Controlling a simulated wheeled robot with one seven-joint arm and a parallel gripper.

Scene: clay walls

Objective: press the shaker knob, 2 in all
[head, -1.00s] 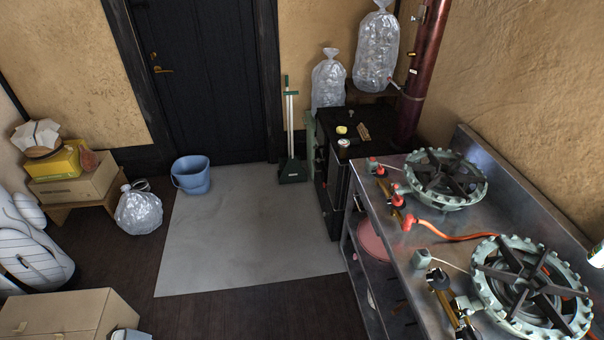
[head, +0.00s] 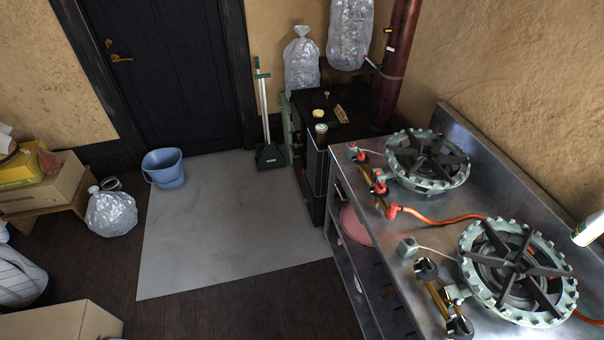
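I cannot make out a part that is clearly the shaker knob. A black stove (head: 313,165) stands against the back wall, left of the steel counter, in the head view. On its top are a small can (head: 320,132), a yellow round item (head: 318,113), a small pale upright piece (head: 326,93) and a brown block (head: 341,114). Details on the stove's front are too small and dark to tell. My gripper is not in view.
A steel counter (head: 412,215) with two gas burners (head: 430,160) and an orange hose fills the right. A grey floor mat (head: 215,225) lies clear before the dark door (head: 165,75). A blue bucket (head: 163,168), green broom (head: 268,155) and boxes stand around it.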

